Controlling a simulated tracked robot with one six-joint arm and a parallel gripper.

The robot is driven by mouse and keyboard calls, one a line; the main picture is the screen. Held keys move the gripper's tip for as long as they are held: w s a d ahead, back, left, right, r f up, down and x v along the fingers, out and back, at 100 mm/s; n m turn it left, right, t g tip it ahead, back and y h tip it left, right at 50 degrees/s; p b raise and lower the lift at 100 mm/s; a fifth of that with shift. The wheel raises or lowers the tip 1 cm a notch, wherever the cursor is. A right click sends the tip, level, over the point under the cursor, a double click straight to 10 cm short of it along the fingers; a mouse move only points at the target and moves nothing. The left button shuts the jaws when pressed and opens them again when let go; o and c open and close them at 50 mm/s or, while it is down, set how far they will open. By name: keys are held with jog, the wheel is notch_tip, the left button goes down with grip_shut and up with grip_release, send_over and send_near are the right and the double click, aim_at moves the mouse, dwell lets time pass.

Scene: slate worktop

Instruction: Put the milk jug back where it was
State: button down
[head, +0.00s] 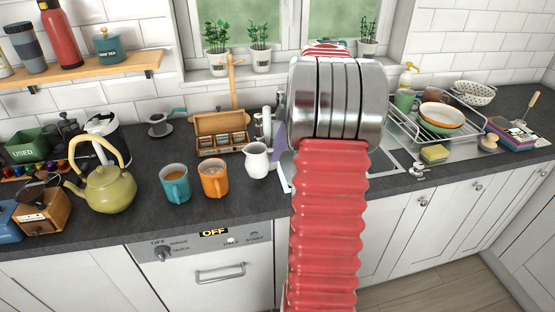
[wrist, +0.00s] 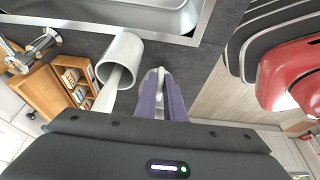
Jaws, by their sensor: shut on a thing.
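The white milk jug (head: 257,161) is upright in the head view, at the worktop between the orange mug and the sink. I cannot tell whether its base touches the worktop. My gripper (head: 279,140) is at the jug's right side, mostly hidden behind my red arm. In the wrist view the purple fingers of my gripper (wrist: 161,95) are shut on a pale part at the jug's side, apparently its handle. A pale, open-topped cylinder beside them appears to be the jug (wrist: 123,55).
A teal mug (head: 174,184) and an orange mug (head: 214,181) stand left of the jug. A wooden tea box (head: 221,124) is behind. The sink (head: 384,169) and dish rack (head: 405,124) are to the right. A green kettle (head: 108,188) stands farther left.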

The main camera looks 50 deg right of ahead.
jog(key=shift+f, duration=1.85)
jog(key=c, duration=1.8)
grip_release()
jog(key=shift+c, duration=0.2)
jog(key=shift+s+r, duration=0.1)
jog(key=v, duration=1.2)
